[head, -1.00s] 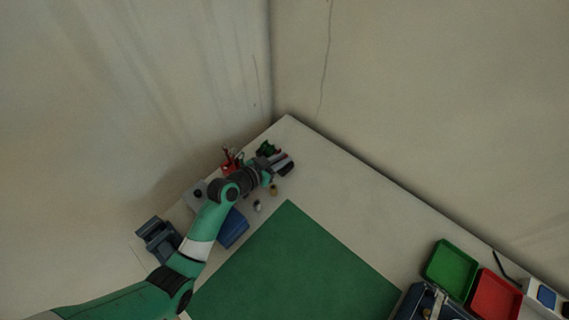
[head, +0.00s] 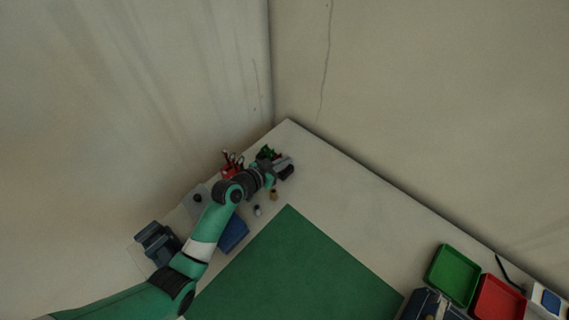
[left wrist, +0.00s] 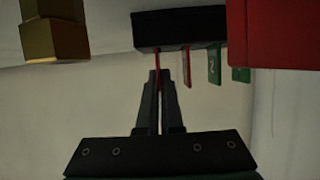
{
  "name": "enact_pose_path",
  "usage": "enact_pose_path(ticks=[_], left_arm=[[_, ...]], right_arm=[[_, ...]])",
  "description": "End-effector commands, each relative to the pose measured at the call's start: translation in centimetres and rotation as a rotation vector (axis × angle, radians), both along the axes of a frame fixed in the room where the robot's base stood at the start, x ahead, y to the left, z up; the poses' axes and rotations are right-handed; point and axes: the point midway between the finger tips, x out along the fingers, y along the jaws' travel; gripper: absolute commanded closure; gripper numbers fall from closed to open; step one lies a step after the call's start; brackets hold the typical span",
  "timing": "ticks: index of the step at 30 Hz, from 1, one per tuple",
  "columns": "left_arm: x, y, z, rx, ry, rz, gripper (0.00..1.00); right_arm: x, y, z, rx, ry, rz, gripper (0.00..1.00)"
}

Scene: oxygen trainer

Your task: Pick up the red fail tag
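A black tag rack (left wrist: 180,28) shows at the top of the left wrist view. Two thin red tags and two green tags (left wrist: 214,66) stick out of it. One red fail tag (left wrist: 157,57) is seen edge-on, between the fingertips of my left gripper (left wrist: 159,76). The fingers are close together on it, and its other end still meets the rack. The second red tag (left wrist: 187,66) is just right of the fingers, apart from them. In the head view my left gripper (head: 284,169) is at the table's far corner, partly hiding the rack. My right gripper is out of view.
A red block (left wrist: 275,35) is close on the right in the wrist view; a brass piece (left wrist: 53,30) is at the left. In the head view a green mat (head: 290,265) covers the middle. Green (head: 453,273) and red (head: 498,299) trays stand at right.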

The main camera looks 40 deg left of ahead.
Motion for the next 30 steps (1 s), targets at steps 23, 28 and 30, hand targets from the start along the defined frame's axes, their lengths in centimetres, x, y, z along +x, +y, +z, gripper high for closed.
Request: enact_pose_path(ticks=[23,28,30], left_arm=[[-4.3,-10.5,12.0,0.002,0.000,-0.006,1.00],[-5.2,-12.5,12.8,0.001,0.000,-0.003,1.00],[-5.4,-12.8,13.0,0.000,0.000,-0.001,1.00]], right_arm=[[0.0,0.0,6.7,0.000,0.000,0.000,0.50],[0.0,0.0,7.0,0.000,0.000,0.000,0.50],[0.0,0.0,7.1,0.000,0.000,0.000,0.50]])
